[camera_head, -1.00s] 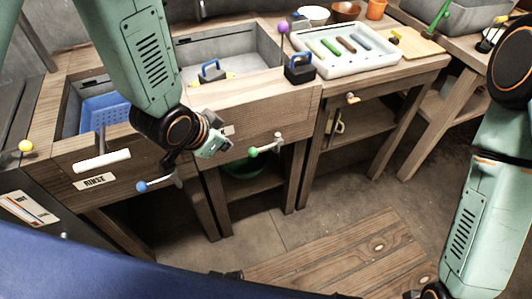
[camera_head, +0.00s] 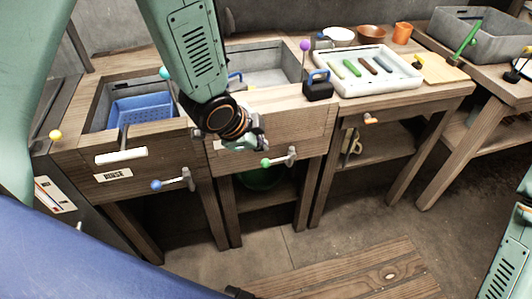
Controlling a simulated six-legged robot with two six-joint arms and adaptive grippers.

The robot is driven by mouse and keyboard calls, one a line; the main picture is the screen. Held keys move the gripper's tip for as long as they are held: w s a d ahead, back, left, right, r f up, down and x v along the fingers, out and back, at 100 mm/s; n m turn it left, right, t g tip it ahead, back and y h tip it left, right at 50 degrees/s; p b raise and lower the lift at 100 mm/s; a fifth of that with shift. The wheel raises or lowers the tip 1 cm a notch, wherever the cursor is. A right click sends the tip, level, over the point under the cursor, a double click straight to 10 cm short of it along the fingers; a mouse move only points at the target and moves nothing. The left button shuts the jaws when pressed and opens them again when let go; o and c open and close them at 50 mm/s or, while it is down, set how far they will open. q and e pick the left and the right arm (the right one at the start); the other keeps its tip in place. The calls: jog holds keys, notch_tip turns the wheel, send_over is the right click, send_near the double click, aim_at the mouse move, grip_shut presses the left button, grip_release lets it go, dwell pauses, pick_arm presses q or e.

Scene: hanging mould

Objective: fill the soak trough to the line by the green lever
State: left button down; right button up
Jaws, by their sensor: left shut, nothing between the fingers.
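The green lever (camera_head: 279,160) sticks out from the front of the right-hand basin, its green knob at the left end of a pale metal arm. The grey basin above it, the soak trough (camera_head: 288,62), is partly hidden behind my left arm. I cannot make out a fill line or a water level in it. My left gripper (camera_head: 254,143) is shut and empty, in front of the basin's wooden face, just above and left of the green knob. I cannot tell whether it touches the lever. My right gripper is out of view.
A blue-knobbed lever (camera_head: 172,182) is on the rinse basin's front, near a white handle (camera_head: 121,155). A blue basket (camera_head: 140,108) sits in that basin. A black block with a blue handle (camera_head: 318,85) and a purple-knobbed rod (camera_head: 305,55) stand at the trough's right.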

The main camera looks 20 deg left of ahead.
pick_arm(q)
jog(key=a+b+x, duration=0.2)
jog(key=b+x, duration=0.1)
jog(key=x, duration=0.9)
jog(key=shift+s+a+f+b, duration=0.2)
jog(key=shift+f+b, duration=0.15)
jog(key=shift+f, duration=0.25)
jog(key=shift+w, duration=0.1)
